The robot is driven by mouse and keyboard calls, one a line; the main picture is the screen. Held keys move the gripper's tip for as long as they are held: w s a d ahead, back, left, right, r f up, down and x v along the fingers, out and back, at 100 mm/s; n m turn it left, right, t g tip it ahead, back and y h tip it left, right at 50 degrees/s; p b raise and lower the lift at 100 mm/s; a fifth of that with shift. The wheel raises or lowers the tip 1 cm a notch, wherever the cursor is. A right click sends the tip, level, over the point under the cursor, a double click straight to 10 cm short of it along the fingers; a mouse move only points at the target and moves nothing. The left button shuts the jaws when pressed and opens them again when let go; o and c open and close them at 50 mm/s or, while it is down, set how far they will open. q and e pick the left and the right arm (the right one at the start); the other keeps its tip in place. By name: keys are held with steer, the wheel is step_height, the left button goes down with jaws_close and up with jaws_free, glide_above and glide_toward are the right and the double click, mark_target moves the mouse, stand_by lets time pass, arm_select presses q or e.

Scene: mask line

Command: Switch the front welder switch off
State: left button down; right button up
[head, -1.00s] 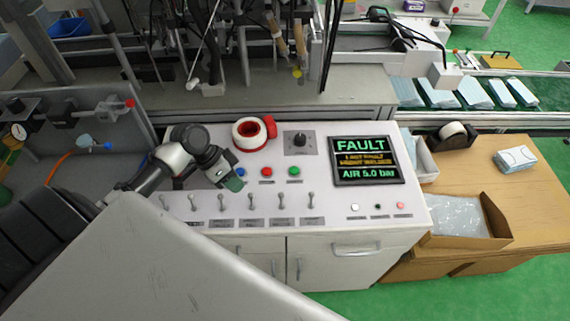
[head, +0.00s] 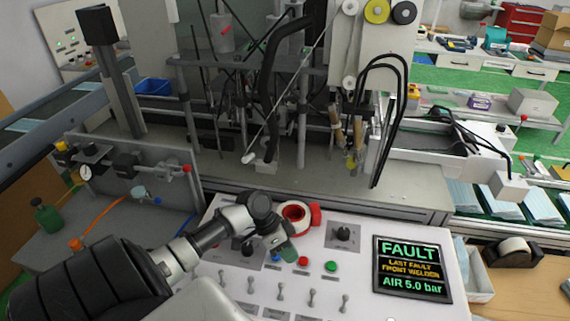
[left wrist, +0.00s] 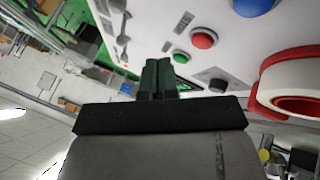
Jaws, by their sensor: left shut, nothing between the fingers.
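The white control panel (head: 375,303) bears a row of several small metal toggle switches (head: 281,291) along its front part. Their labels are too small to read, so I cannot tell which is the front welder's. The switches also show in the left wrist view (left wrist: 122,38). My left gripper (head: 287,249) is shut and empty, its dark green fingertips behind the switch row, near the blue button (head: 276,256) and red button (head: 304,261). In the left wrist view its fingers (left wrist: 158,76) are together. The screen (head: 412,270) reads FAULT, LAST FAULT FRONT WELDER, AIR 5.0 bar. My right gripper is not in view.
A red and white tape roll (head: 315,212) lies on the panel just behind my left gripper. A green button (head: 331,266) and a black knob (head: 343,233) are to the right. Machine frames stand behind. A wooden table (head: 520,290) is at the right.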

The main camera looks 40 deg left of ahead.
mark_target(312, 295)
arm_select(q)
steer(key=x, duration=0.3)
steer(key=shift+d+f+p, duration=0.2)
steer(key=shift+d+p, duration=0.1)
steer(key=shift+d, duration=0.05)
steer(key=d, duration=0.1)
steer(key=d+p, duration=0.1)
steer(key=s+d+p, duration=0.1)
steer(key=shift+f, duration=0.25)
steer(key=shift+s+d, duration=0.25)
steer(key=shift+d, duration=0.25)
steer(key=shift+f, duration=0.1)
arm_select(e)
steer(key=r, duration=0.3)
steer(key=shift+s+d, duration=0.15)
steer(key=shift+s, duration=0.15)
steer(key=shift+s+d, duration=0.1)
arm_select(q)
steer(key=shift+s+d, duration=0.1)
steer(key=shift+s, duration=0.05)
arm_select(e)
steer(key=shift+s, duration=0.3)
